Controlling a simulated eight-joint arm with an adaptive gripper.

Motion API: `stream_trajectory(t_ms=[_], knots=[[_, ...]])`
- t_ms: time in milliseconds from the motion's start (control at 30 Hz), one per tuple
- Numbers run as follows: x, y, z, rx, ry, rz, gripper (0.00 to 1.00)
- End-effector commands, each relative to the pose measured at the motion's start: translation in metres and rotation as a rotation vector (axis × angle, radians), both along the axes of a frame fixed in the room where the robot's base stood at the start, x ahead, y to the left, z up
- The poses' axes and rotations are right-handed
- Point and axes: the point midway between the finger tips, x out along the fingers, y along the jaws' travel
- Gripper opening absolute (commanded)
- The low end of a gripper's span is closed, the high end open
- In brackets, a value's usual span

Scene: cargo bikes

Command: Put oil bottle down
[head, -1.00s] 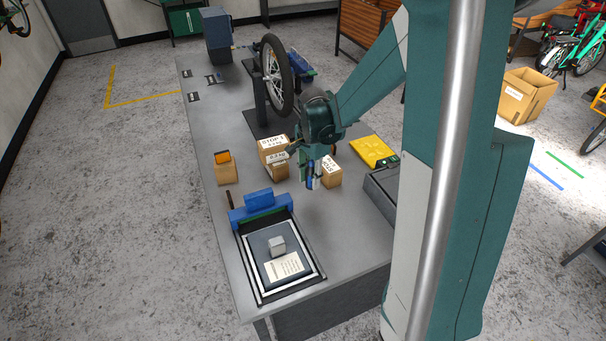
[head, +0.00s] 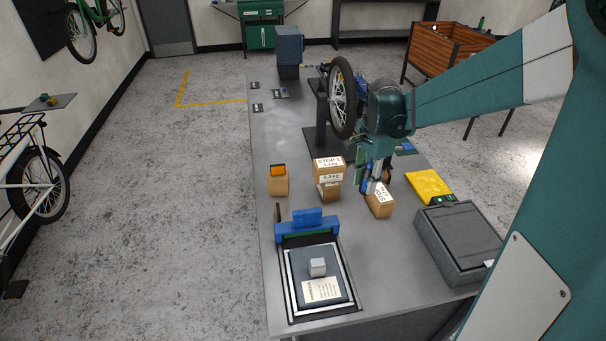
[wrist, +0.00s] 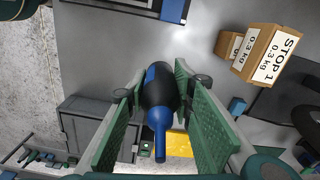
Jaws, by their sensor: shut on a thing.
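The oil bottle shows in the wrist view as a dark bottle (wrist: 158,88) with a blue band and a long blue nozzle. It lies between the two green finger pads of my gripper (wrist: 157,80), which is shut on it. In the head view my gripper (head: 368,180) is over the grey workbench (head: 300,215), beside a small cardboard box (head: 381,205). The bottle is mostly hidden there by the fingers, and I cannot tell whether its base touches the bench.
Stacked cardboard boxes (head: 328,170) and a bike wheel (head: 342,97) on a stand are close to my gripper. A yellow packet (head: 430,186) and a grey case (head: 458,240) lie to the right. A framed tray (head: 320,275) is in front. The bench's left side has clear room.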

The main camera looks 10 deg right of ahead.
Motion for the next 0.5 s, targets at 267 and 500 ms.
stream_trajectory(t_ms=[267, 500], knots=[[0.018, 0.003, 0.011, 0.000, 0.000, 0.000, 0.11], [0.044, 0.007, 0.014, 0.000, 0.000, -0.003, 0.11]])
